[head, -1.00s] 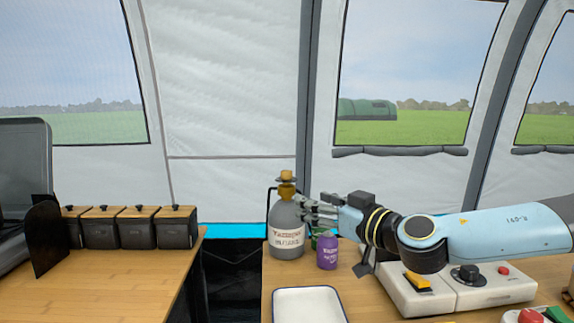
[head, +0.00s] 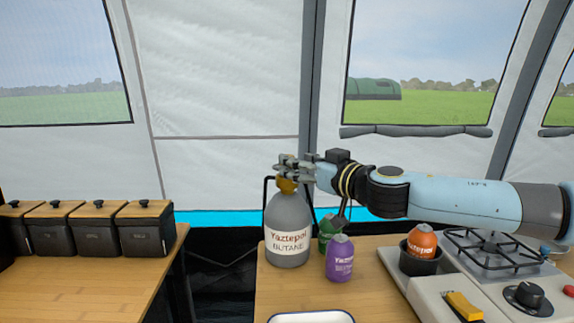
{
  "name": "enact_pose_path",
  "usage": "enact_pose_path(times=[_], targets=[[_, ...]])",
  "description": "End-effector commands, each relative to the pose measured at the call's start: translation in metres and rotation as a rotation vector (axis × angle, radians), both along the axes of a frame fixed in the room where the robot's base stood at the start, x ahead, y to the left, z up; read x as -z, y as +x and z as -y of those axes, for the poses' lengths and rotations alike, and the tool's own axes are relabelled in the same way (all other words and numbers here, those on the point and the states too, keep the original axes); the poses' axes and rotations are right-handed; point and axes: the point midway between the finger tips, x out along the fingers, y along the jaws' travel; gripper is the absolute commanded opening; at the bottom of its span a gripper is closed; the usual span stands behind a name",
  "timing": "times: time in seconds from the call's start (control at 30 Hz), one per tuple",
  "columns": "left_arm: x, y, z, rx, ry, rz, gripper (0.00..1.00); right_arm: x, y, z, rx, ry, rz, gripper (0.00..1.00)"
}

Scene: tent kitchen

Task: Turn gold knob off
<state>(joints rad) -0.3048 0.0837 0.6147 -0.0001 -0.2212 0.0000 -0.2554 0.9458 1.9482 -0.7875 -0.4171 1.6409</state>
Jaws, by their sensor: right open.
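The gold knob (head: 287,186) sits on top of a grey butane bottle (head: 288,222) that stands upright at the left end of the right-hand table. My right gripper (head: 282,168) is at the knob, with its fingers just over and around its top, and hides most of it. The gripper is open. I cannot tell whether the fingers touch the knob. My left gripper is not in view.
A purple canister (head: 340,259) and a green one (head: 327,230) stand close right of the bottle. An orange canister (head: 421,242), a stove (head: 490,250) and a white tray (head: 310,317) share the table. Dark boxes (head: 90,230) line the left table.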

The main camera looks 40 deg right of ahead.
Motion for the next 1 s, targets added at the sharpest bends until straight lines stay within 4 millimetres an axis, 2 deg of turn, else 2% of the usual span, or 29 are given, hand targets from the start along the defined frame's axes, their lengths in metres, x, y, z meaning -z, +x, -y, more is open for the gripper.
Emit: enact_pose_path(times=[0.1,0.3,0.47,0.73,1.0], targets=[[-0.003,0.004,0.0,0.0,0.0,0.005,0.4,-0.002,0.019,0.002,0.004,0.009,0.004,0.55],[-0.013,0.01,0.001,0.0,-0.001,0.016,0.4,-0.003,0.04,0.005,0.004,0.005,0.001,0.55],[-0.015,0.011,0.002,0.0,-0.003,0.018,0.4,-0.002,0.047,0.005,0.0,0.002,0.0,0.55],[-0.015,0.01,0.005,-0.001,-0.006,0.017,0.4,0.0,0.048,0.005,0.0,0.0,-0.001,0.55],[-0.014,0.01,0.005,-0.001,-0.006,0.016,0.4,0.0,0.047,0.005,0.0,-0.001,-0.001,0.21]])
